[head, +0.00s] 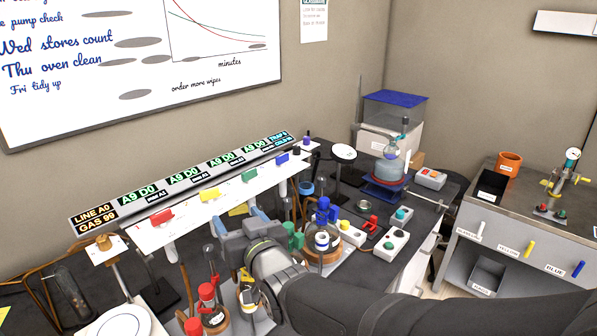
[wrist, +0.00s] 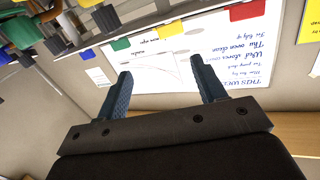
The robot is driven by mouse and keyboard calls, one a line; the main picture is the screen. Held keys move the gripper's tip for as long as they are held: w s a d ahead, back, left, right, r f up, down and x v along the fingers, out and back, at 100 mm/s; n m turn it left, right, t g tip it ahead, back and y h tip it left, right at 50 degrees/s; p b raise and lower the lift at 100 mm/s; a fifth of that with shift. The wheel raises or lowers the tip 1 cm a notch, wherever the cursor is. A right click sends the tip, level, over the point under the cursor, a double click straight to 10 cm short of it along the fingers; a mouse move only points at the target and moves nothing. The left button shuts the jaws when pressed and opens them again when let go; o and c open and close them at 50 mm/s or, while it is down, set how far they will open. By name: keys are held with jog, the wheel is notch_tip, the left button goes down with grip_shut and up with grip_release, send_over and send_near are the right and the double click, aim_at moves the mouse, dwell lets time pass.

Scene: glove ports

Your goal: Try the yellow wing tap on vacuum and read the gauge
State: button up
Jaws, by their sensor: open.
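The yellow wing tap (head: 210,194) sits on the white rail, between the red tap (head: 162,218) and the green tap (head: 249,175). In the wrist view the yellow tap (wrist: 170,29) appears upside down, beyond my open fingertips and apart from them. My gripper (head: 238,217) is below and to the right of the yellow tap in the head view. Its two blue-grey fingers stand apart with nothing between them in the wrist view (wrist: 161,68). A round gauge (head: 573,153) stands on the right bench; its reading is too small to tell. A white round face (head: 125,322) is cut off at lower left.
A blue tap (head: 282,158) is farther along the rail. A sign strip (head: 180,180) runs behind the taps. Red-capped glassware (head: 207,292) and a blue-topped vessel (head: 323,210) stand close to my gripper and forearm. A white disc (head: 343,152) stands beyond the rail's far end.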

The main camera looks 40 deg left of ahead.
aim_at(210, 192)
jog(key=shift+n+g+y, duration=0.3)
jog(key=shift+n+g, duration=0.1)
jog(key=shift+n, duration=0.4)
jog(key=x, duration=0.5)
jog(key=s+x, duration=0.1)
jog(key=x, duration=1)
jog(key=shift+s+a+f, duration=0.1)
jog(key=shift+s+a, duration=0.05)
jog(key=shift+s, duration=0.05)
jog(key=c, duration=1)
